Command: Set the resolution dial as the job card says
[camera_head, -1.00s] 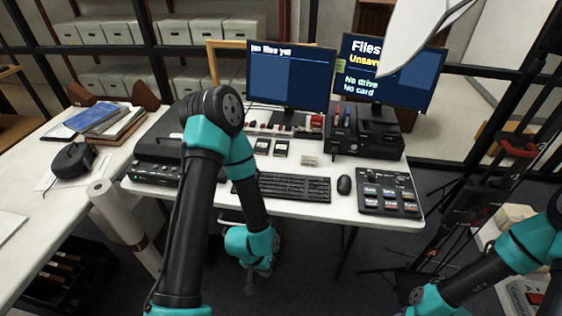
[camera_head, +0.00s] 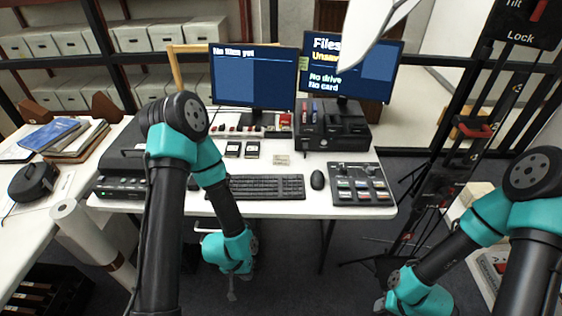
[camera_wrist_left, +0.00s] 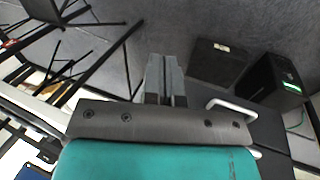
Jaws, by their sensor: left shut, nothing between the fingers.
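I cannot make out a resolution dial or a job card for certain. A black control panel (camera_head: 362,184) with small knobs and several coloured buttons lies at the desk's right end. A black flat device (camera_head: 120,187) with a green light is at the desk's left end. A small pale card or block (camera_head: 282,159) lies behind the keyboard; no writing on it is readable. My left gripper (camera_head: 232,293) hangs below the desk's front edge, apart from everything. In the left wrist view its fingers (camera_wrist_left: 166,80) are shut and empty. My right arm is low at the right; its fingers are not clear.
A paper roll (camera_head: 85,238) stands left. Black stands (camera_head: 465,150) rise right. A white sheet or shade (camera_head: 372,28) partly covers the right monitor.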

